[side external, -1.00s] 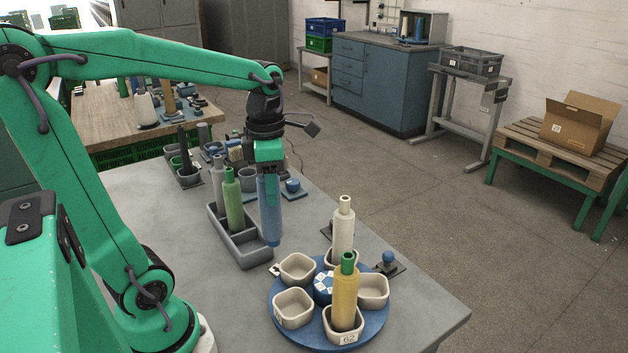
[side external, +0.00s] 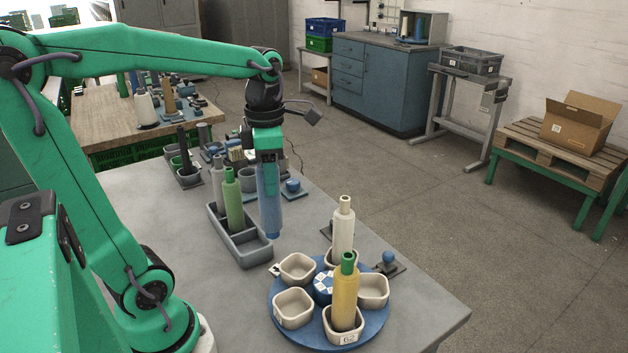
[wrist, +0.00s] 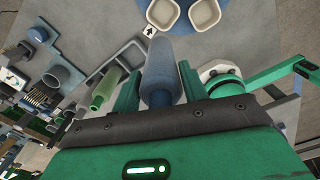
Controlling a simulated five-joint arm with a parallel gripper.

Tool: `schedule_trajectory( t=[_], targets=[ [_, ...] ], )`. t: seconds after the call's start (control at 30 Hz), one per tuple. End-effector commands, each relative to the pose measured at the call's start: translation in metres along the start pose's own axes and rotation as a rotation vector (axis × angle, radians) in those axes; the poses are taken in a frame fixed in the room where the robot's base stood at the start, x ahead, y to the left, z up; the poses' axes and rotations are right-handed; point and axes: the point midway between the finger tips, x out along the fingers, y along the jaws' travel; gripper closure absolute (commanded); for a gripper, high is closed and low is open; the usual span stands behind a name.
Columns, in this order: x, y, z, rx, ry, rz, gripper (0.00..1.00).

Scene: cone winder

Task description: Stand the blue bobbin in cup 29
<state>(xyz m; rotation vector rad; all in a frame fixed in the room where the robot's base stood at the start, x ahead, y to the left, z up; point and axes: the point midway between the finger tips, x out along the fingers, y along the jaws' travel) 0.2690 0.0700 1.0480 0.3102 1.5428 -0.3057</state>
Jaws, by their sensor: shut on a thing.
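My gripper (side external: 266,160) is shut on the blue bobbin (side external: 269,212) and holds it upright, beside the grey tray and short of the turntable. The bobbin also shows between the fingers in the wrist view (wrist: 160,72). The round blue turntable (side external: 283,331) carries several cream cups around a blue and white hub. The back-left cup (side external: 297,268), the front-left cup (side external: 293,308) and the right cup (side external: 373,290) look empty. The front cup (side external: 344,338) bears a tag that seems to read 62 and holds a yellow bobbin (side external: 345,300). I cannot read 29 on any cup.
A white bobbin (side external: 343,225) stands in the rear cup. The grey tray (side external: 250,255) holds a green bobbin (side external: 233,205) and a grey one (side external: 218,180), with its near compartment empty. The table front is clear.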

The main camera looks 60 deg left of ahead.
Motion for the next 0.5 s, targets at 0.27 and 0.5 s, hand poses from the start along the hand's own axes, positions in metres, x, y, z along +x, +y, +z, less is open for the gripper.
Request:
schedule_trajectory(
  t=[0.27, 0.5],
  targets=[
    [-0.017, 0.0, 0.0, 0.0, -0.001, 0.001, 0.77],
    [-0.03, 0.0, 0.0, 0.0, -0.001, 0.001, 0.77]
  ],
)
